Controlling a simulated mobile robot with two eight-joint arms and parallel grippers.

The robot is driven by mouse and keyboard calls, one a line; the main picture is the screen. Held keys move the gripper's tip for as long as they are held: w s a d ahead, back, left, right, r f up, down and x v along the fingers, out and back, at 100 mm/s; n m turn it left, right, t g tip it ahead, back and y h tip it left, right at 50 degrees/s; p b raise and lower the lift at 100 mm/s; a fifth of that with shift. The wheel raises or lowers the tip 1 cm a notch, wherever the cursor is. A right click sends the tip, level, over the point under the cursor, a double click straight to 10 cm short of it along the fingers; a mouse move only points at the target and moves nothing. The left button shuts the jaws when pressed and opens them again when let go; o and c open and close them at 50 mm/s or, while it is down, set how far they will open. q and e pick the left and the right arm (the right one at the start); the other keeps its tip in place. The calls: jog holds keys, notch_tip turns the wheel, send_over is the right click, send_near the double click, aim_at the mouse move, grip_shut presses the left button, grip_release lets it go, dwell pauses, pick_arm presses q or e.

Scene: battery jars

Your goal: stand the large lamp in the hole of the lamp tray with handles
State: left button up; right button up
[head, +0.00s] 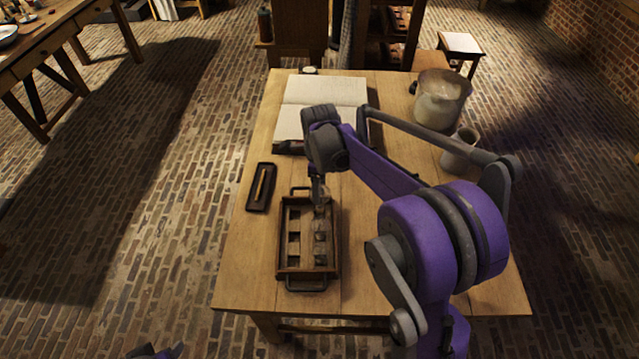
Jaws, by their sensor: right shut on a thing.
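The lamp tray with handles (285,262) is a dark wooden tray on the table, with a handle at its far end and one at its near end. Square holes show along its left side; small dark shapes show along its right side. My right gripper (318,190) points down over the far right part of the tray. It is shut on the large lamp (322,199), a small pale glassy shape at the fingertips. I cannot tell whether the lamp touches the tray.
The wooden table (255,285) also bears a narrow dark tray (260,188), an open book (328,90), a large glass jar (441,98) and a grey cup (461,150). My right arm covers the table's middle. The left front of the table is clear.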

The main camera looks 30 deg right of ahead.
jog(key=shift+f+b, duration=1.1)
jog(key=shift+f, duration=0.55)
dwell(0.9)
jog(key=o, duration=1.5)
jog(key=shift+r, duration=0.1)
notch_tip(320, 180, up, 11)
jog(key=shift+f+p, duration=0.15)
jog(key=shift+p, duration=0.25)
jog(key=shift+s+a+n, duration=0.2)
jog(key=shift+s+n, duration=0.05)
jog(key=shift+n, duration=0.05)
jog(key=s+a+f+n+t+p, duration=0.1)
jog(key=s+a+n, duration=0.2)
jog(key=s+n, duration=0.4)
jog(key=s+a+f+n+t+p, duration=0.1)
jog(key=s+a+n+t, duration=0.1)
jog(key=s+n, duration=0.4)
jog(key=s+a+f+n+t+p, duration=0.1)
jog(key=s+a+n, duration=0.3)
jog(key=n, duration=0.9)
jog(key=shift+s+a+f+t, duration=0.15)
jog(key=shift+s+t, duration=0.1)
jog(key=shift+s, duration=0.35)
jog(key=shift+s+a+r+t, duration=0.1)
jog(key=shift+s+t, duration=0.1)
jog(key=shift+s, duration=0.45)
jog(key=shift+s+a+f+t, duration=0.15)
jog(key=shift+s+t, duration=0.1)
jog(key=shift+s, duration=0.35)
